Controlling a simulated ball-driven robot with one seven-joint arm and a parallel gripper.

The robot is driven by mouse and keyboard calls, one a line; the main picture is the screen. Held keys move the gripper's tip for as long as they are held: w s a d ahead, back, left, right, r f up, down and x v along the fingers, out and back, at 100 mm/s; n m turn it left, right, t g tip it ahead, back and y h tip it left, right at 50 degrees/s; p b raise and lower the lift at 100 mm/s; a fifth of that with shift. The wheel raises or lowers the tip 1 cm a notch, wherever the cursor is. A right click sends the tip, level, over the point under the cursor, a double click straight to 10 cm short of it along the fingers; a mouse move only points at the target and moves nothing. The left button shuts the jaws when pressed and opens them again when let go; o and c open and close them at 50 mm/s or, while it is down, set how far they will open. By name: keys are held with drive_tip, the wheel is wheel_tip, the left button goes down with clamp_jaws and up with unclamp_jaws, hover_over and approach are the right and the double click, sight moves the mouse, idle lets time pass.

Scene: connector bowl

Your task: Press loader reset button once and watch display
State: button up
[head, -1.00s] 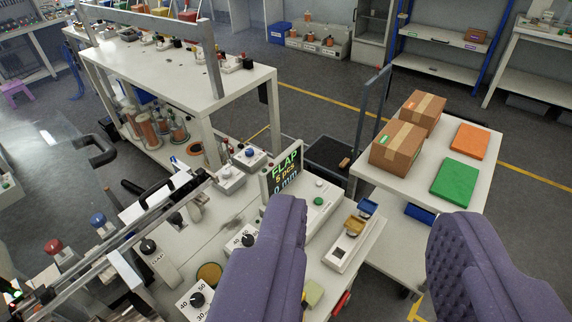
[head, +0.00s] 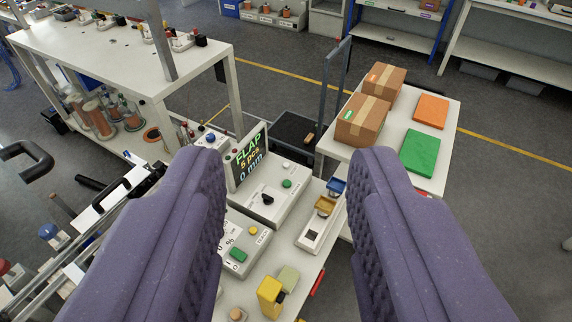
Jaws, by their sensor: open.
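The display (head: 249,158) is a dark upright screen reading "FLAP", "5 pcs" and "0 mm" in green, yellow and pale letters. It stands on a white control box (head: 250,205) with a green round button (head: 287,183), a pale button (head: 285,164) and a black knob (head: 267,199). I cannot tell which button is the loader reset. My gripper (head: 288,158) is open and empty, its purple padded fingers framing the display and boxes. The left finger hides part of the bench.
A yellow block (head: 269,291) sits nearer. Cardboard boxes (head: 360,119), a green pad (head: 423,152) and an orange pad (head: 431,111) lie on the right table. A metal frame stands behind the display.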

clamp_jaws()
idle(1.5)
